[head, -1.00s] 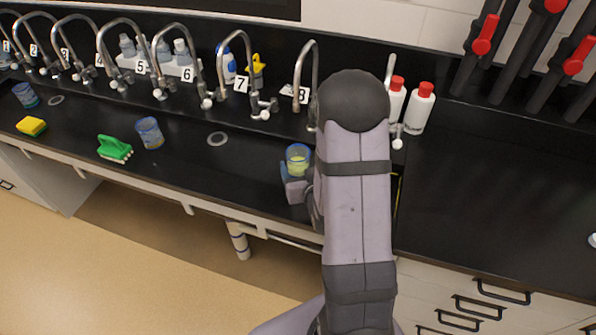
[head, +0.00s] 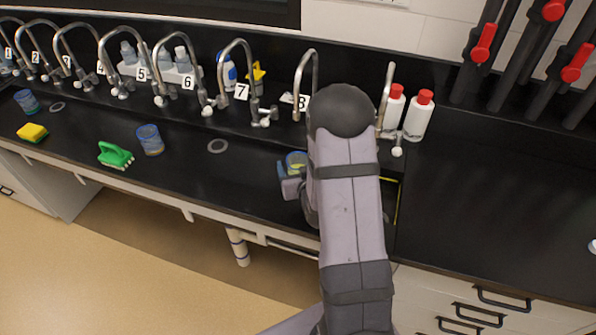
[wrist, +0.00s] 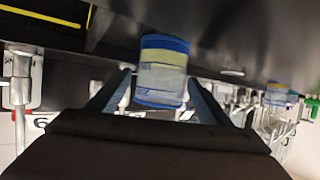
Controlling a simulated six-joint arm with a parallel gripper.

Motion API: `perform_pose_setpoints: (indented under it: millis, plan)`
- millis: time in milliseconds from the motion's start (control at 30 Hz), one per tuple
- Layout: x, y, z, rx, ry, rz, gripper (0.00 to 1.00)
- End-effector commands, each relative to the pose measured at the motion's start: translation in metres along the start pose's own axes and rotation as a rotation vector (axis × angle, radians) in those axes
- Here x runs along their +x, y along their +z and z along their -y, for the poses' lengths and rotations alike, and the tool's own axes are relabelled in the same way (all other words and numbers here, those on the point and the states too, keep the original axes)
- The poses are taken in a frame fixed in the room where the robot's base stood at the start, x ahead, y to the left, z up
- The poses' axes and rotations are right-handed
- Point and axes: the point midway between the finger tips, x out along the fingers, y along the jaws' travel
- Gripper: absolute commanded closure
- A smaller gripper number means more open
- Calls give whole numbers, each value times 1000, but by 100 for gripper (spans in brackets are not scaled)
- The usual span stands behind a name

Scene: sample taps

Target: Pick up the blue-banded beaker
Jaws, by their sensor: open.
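A clear beaker with blue bands at both ends and a pale yellow-green part (wrist: 162,72) stands between my gripper's fingers in the wrist view. In the head view this beaker (head: 296,159) is on the black counter below tap 8, largely hidden by my gripper (head: 290,182). My gripper (wrist: 160,80) is open, with one finger on each side of the beaker; I cannot tell whether they touch it. Two other blue-tinted beakers stand on the counter to the left, one near the middle (head: 150,139) and one at the far left (head: 26,102).
A green brush (head: 115,155) and a yellow sponge (head: 32,132) lie on the counter to the left. Numbered taps curve along the back, with tap 8 (head: 303,85) close to my arm. White bottles with red caps (head: 418,118) stand right of my arm. The right counter is mostly clear.

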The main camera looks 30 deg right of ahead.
Motion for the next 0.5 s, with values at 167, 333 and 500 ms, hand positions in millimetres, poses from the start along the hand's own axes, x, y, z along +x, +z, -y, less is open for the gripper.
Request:
perform_pose_setpoints:
  millis: [167,333,500]
  plan:
    - [8,0,0,0,0,1,28]
    - [8,1,0,0,0,0,28]
    - [8,1,0,0,0,0,56]
